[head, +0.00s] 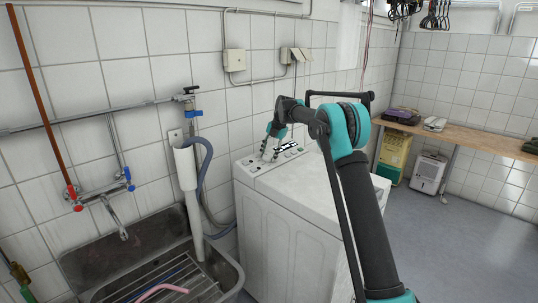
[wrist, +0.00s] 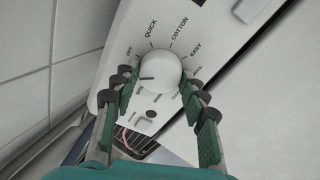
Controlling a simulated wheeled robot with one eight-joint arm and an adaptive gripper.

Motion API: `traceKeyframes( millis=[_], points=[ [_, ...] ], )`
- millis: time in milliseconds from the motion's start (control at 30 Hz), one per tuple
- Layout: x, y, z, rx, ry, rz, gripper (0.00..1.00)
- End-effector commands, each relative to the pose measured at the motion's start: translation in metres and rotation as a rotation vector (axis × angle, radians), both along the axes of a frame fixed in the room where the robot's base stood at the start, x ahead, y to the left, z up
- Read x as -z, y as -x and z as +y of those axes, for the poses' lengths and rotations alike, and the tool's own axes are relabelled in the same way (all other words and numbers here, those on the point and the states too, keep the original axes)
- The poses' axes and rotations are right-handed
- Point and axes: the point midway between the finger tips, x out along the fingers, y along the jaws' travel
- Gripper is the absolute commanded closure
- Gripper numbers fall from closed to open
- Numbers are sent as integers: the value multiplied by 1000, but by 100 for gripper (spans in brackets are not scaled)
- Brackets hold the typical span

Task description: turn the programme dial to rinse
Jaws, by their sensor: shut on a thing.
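The white programme dial (wrist: 160,70) is on the washing machine's white panel in the wrist view. The labels OFF, QUICK, COTTON and EASY show around it. Lower right labels are partly covered by a finger, and I cannot read rinse. A short dark mark on the dial points left, below OFF. My gripper (wrist: 158,80) has its green fingers on both sides of the dial, shut on it. In the head view my gripper (head: 269,146) reaches down to the back left of the washing machine (head: 290,215), hiding the dial.
The tiled wall (head: 140,70) is close behind. A wooden bench (head: 480,140) stands at the right, with open floor before it.

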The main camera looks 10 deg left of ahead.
Motion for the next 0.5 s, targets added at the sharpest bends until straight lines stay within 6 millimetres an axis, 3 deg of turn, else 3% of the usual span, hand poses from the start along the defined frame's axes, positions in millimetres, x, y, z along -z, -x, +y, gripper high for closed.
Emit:
traceKeyframes(
  millis=[500],
  points=[
    [0,-1,0,-65,12,-18,86]
  ],
)
